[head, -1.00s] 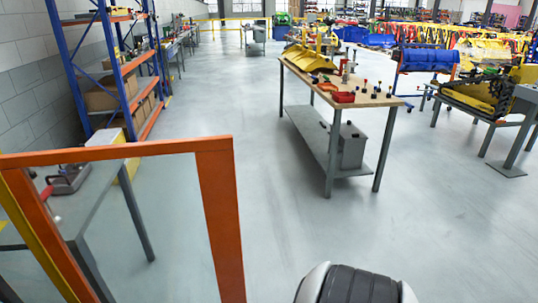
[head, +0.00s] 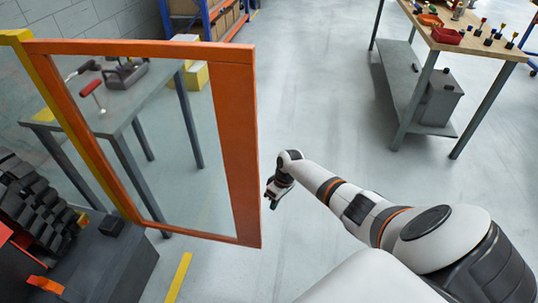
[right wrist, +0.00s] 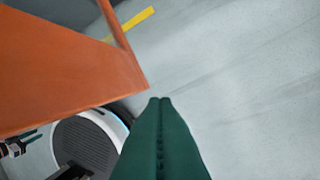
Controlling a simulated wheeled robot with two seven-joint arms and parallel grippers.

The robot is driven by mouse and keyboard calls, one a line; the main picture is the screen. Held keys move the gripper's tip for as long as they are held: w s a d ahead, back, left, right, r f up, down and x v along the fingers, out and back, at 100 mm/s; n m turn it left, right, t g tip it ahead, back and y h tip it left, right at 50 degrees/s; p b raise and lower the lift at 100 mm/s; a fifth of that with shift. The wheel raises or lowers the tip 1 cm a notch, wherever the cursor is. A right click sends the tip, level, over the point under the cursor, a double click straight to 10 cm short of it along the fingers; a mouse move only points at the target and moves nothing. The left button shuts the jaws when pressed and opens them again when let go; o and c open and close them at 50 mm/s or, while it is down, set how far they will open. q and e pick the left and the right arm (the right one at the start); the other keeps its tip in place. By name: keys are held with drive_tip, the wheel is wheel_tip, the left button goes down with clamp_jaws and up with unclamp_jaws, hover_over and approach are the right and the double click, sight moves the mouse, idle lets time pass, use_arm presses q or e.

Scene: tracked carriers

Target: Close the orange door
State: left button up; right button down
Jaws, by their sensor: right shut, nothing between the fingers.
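The orange door (head: 238,150) is a framed panel with a clear middle. It stands open, swung out from a yellow post (head: 75,130) on its left. My right gripper (head: 272,199) is just right of the door's free edge, low down, with clear floor behind it. In the right wrist view its green fingers (right wrist: 161,101) are together and empty, and the orange door (right wrist: 70,65) fills the upper left, close to the fingertips. I cannot tell if they touch.
A grey machine bed (head: 110,265) with dark stepped parts is at the lower left. A grey table (head: 130,105) with tools shows behind the door. A workbench (head: 490,48) stands at the upper right. The floor between is clear.

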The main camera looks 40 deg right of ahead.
drive_tip(key=w+d+r+n+y+b, duration=0.1)
drive_tip(key=r+n, duration=0.1)
drive_tip(key=r, duration=0.8)
drive_tip(key=w+d+r+n+g+y+b, duration=0.1)
drive_tip(key=r+n+y+b, duration=0.1)
drive_tip(key=r, duration=0.8)
drive_tip(key=w+d+r+n+y+b, duration=0.1)
drive_tip(key=w+d+r+n, duration=0.15)
drive_tip(key=r, duration=0.75)
drive_tip(key=s+a+f+p, duration=0.1)
drive_tip(key=s+a+f, duration=0.3)
drive_tip(key=a+f, duration=0.3)
drive_tip(key=shift+a+f, duration=0.3)
drive_tip(key=shift+a, duration=1.15)
